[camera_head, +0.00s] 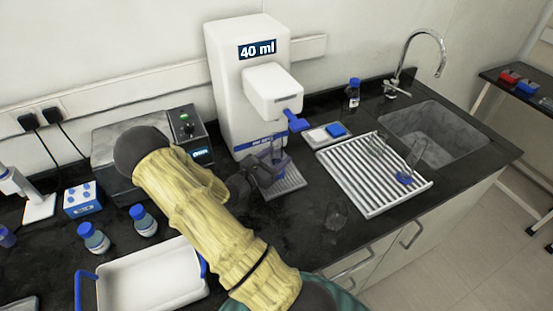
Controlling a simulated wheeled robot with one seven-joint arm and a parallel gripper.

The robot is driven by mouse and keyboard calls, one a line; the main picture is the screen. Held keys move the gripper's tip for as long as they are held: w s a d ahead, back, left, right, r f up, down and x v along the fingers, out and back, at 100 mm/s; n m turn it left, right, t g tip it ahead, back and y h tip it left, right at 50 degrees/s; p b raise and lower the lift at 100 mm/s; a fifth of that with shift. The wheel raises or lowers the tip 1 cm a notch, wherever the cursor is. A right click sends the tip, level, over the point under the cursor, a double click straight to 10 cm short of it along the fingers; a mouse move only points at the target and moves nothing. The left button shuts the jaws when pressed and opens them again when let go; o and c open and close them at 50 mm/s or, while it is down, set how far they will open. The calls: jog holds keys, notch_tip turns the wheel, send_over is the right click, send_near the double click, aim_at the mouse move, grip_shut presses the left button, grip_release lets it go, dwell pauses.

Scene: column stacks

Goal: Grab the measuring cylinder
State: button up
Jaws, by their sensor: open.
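My gripper (262,168) is dark and open, reaching in at the front of the white dispenser (238,85), just above its drip tray (284,181). A clear upright shape (279,148) shows faintly under the spout, close by the fingers. It may be a measuring cylinder, but my gripper and the dim glass hide its outline, and I cannot tell whether the fingers are around it. Another clear cylinder with a blue base (405,178) stands on the white drying rack (345,176) at the right, apart from my gripper.
The dispenser's display reads 40 ml. A clear glass vessel (336,215) stands near the counter's front edge. Blue-capped bottles (94,238) and a white tray (150,275) are at the left. A grey box-shaped device (105,150) stands behind my arm. The sink (432,130) is at right.

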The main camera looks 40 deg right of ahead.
jog(key=d, duration=0.2)
jog(key=shift+w+d, duration=0.2)
jog(key=shift+d, duration=0.1)
jog(key=shift+a, duration=0.1)
jog(key=shift+c, duration=0.5)
jog(key=c, duration=1.1)
jog(key=shift+r, duration=0.25)
jog(key=shift+c, duration=0.2)
